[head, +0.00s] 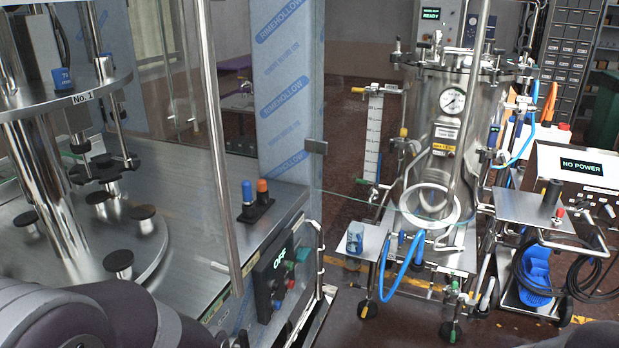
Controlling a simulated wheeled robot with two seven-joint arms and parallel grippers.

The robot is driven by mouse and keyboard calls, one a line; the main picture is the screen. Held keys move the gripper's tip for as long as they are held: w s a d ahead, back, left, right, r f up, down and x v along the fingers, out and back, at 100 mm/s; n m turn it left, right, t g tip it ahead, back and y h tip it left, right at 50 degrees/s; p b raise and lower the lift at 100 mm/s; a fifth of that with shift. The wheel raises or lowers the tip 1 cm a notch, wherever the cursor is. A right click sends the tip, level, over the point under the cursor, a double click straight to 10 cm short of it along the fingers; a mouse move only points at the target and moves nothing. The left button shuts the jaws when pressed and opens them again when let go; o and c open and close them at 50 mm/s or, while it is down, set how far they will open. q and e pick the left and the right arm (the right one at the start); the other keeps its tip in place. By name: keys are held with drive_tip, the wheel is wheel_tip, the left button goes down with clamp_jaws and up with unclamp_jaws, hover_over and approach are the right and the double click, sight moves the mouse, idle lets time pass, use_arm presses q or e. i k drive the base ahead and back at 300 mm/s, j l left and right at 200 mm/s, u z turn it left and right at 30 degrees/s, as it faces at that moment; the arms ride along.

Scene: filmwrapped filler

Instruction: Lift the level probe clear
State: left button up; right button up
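I cannot single out the level probe with certainty. A steel pressure vessel (430,160) with a round dial gauge (452,101) stands upright right of centre on a wheeled frame. A long, slightly tilted steel rod (470,110) runs in front of the vessel, from the top edge of the picture down past its lid; it may be the probe. A white graduated scale (373,135) stands upright at the vessel's left.
A steel filling machine with a glass panel, a round plate and an OFF control box (272,278) fills the left. A NO POWER unit (585,175) stands at right. Blue hose (403,266) and black cables hang by the carts. Some red floor is open in front.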

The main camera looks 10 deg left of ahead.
sight(248, 200)
drive_tip(key=i+l+u, duration=0.1)
drive_tip(key=i, duration=0.4)
drive_tip(key=i+l+u, duration=0.1)
drive_tip(key=i, duration=0.4)
drive_tip(key=i+l+u, duration=0.1)
drive_tip(key=i+l, duration=0.15)
drive_tip(key=i, duration=0.2)
drive_tip(key=i+l+u, duration=0.15)
drive_tip(key=i+u, duration=0.2)
drive_tip(key=i+l+u, duration=0.55)
drive_tip(key=u, duration=0.15)
